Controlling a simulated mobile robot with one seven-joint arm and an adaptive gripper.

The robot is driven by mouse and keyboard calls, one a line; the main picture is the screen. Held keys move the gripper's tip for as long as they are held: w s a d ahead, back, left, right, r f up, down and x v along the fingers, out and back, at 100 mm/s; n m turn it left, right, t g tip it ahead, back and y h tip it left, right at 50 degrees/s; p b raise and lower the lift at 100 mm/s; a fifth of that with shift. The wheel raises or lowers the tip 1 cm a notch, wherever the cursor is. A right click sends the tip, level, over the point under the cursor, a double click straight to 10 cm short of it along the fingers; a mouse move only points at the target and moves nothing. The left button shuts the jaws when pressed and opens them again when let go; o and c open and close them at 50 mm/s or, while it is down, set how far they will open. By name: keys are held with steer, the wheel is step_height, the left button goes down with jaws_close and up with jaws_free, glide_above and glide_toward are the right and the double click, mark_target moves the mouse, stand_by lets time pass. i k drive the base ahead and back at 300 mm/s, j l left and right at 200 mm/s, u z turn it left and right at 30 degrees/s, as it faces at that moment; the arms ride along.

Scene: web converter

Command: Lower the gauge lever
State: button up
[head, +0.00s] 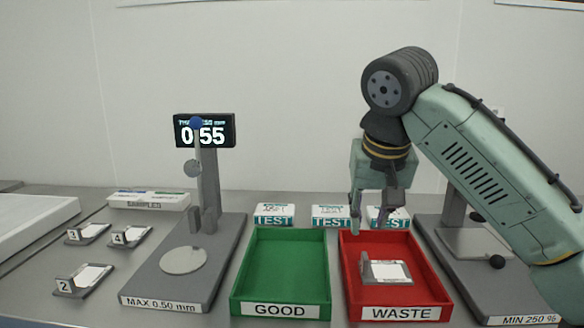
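The thickness gauge (209,185) stands at the left on a grey base labelled MAX 0.50 mm. Its display (222,132) reads 0.55. The gauge lever (197,142) points up, with its blue knob (196,122) in front of the display. The round plate (184,260) on the base looks bare. My gripper (372,215) hangs to the right, over the back of the red WASTE tray (347,285), well away from the lever. Its fingers point down and look apart, with nothing seen between them.
A sample holder (386,272) lies in the WASTE tray. The green GOOD tray (280,308) is empty, between gauge and WASTE tray. Several TEST boxes (273,216) stand behind the trays. Numbered samples (92,279) lie left of the gauge. Another device (474,243) labelled MIN 250 stands right.

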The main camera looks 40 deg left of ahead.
mark_target(192, 168)
steer(key=u, duration=1.5)
